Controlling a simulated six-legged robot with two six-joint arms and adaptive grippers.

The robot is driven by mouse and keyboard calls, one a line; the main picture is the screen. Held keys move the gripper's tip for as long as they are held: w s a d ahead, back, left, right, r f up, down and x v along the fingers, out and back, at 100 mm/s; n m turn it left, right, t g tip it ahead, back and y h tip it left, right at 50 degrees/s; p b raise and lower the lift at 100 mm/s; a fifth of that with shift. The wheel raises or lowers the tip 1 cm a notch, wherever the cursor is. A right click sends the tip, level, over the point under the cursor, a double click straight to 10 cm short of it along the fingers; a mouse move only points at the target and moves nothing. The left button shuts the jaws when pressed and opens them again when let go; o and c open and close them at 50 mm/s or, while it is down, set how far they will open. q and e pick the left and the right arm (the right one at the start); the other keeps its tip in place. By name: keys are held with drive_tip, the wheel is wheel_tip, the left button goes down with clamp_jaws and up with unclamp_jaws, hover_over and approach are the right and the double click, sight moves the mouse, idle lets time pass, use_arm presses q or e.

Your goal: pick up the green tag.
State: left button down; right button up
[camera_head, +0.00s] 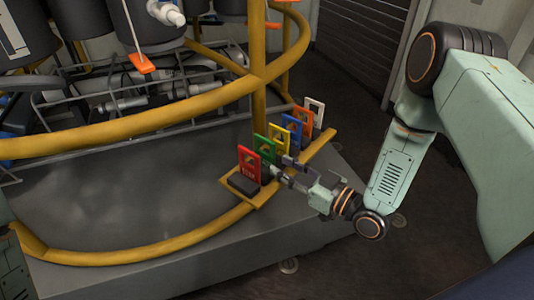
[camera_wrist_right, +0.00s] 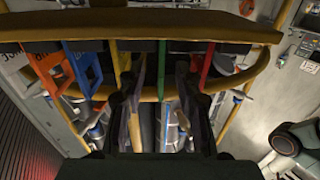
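The green tag (camera_head: 261,147) stands upright in a row of coloured tags, just behind the red tag (camera_head: 248,162). In the right wrist view the green tag (camera_wrist_right: 162,68) shows edge-on as a thin strip between my fingers. My right gripper (camera_head: 284,169) is at the near side of the row, beside the red and green tags. In the wrist view its two fingers (camera_wrist_right: 160,78) are spread apart, with the green tag in the gap; I see no contact. The lower part of the green tag is partly hidden in the head view. My left gripper is not in view.
Yellow (camera_head: 291,130), blue (camera_head: 293,131), orange (camera_head: 304,122) and white (camera_head: 314,111) tags continue the row on a yellow rack (camera_head: 321,146). A yellow tubular rail (camera_head: 170,128) curves around the grey platform (camera_head: 130,200). Dark floor lies to the right.

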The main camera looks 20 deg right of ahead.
sight(265, 153)
drive_tip(key=shift+w+a+r+b, duration=0.15)
drive_tip(key=shift+w+a+b, duration=0.2)
drive_tip(key=shift+w+a, duration=0.35)
drive_tip(key=b+x, duration=0.1)
drive_tip(key=x, duration=0.1)
drive_tip(key=b+x, duration=0.1)
drive_tip(key=x, duration=0.1)
drive_tip(key=shift+w+r, duration=0.1)
drive_tip(key=shift+r, duration=0.3)
drive_tip(key=shift+w+a+r, duration=0.1)
drive_tip(key=shift+w+a, duration=0.05)
drive_tip(key=shift+w, duration=0.1)
clamp_jaws()
